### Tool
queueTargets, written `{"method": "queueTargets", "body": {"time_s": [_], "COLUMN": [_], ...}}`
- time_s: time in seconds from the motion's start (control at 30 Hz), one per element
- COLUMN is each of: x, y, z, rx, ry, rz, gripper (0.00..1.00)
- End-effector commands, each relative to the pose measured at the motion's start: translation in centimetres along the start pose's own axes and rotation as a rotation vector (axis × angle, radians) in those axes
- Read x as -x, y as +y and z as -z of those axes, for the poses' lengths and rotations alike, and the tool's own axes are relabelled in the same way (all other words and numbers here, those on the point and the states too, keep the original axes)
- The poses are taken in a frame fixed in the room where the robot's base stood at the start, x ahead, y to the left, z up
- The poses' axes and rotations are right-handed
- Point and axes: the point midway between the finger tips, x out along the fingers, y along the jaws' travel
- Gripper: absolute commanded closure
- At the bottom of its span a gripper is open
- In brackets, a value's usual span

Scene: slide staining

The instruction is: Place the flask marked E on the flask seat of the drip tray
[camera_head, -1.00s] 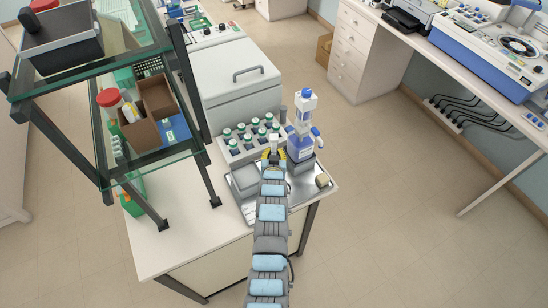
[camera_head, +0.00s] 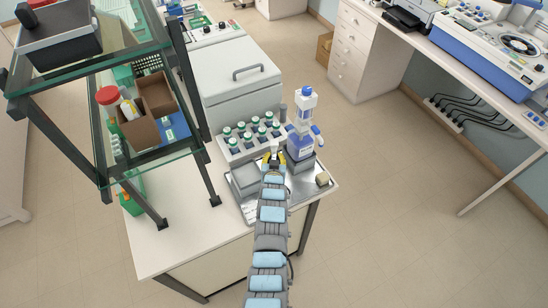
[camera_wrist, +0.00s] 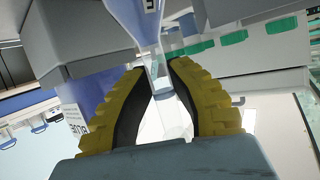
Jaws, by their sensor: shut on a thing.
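My gripper (camera_wrist: 170,100) has yellow fingers with black pads, shut on a clear flask (camera_wrist: 165,75) by its narrow part. A dark letter shows on the flask at the top edge of the wrist view, cut off, so I cannot read it surely. In the head view my gripper (camera_head: 273,158) is over the metal drip tray (camera_head: 249,211), with the small pale flask (camera_head: 275,147) between its fingers. A grey block (camera_head: 245,179) stands on the tray to the left of my gripper. I cannot tell which part is the flask seat; my arm hides part of the tray.
A blue-and-white bottle (camera_head: 300,147) stands close to the right of my gripper. A rack of several green-capped bottles (camera_head: 250,134) is behind it. A glass shelf (camera_head: 160,160) stands to the left.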

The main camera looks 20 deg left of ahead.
Motion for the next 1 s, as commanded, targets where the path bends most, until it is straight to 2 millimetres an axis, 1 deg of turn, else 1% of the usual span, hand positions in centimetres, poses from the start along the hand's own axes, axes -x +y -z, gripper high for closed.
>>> {"method": "queueTargets", "body": {"time_s": [0.03,0.07,0.1,0.13,0.47,0.67,0.7,0.83,1.0], "x": [-0.1,0.0,0.0,0.0,0.0,0.5,0.6,1.5,2.8], "y": [0.0,0.0,0.0,0.0,0.0,0.0,0.0,0.0,0.0], "z": [-0.2,-0.1,-0.1,-0.1,0.0,1.0,0.7,0.4,0.6], "rx": [0.000,0.000,0.000,0.000,0.000,0.001,0.001,0.002,0.002], "ry": [0.000,0.000,0.000,0.000,-0.001,-0.001,0.000,-0.005,0.000], "rz": [0.000,0.000,0.000,0.000,0.000,-0.001,0.000,0.001,0.000], "gripper": [1.00,0.72,0.61,0.57,0.57,0.57,0.57,0.57,0.57]}}
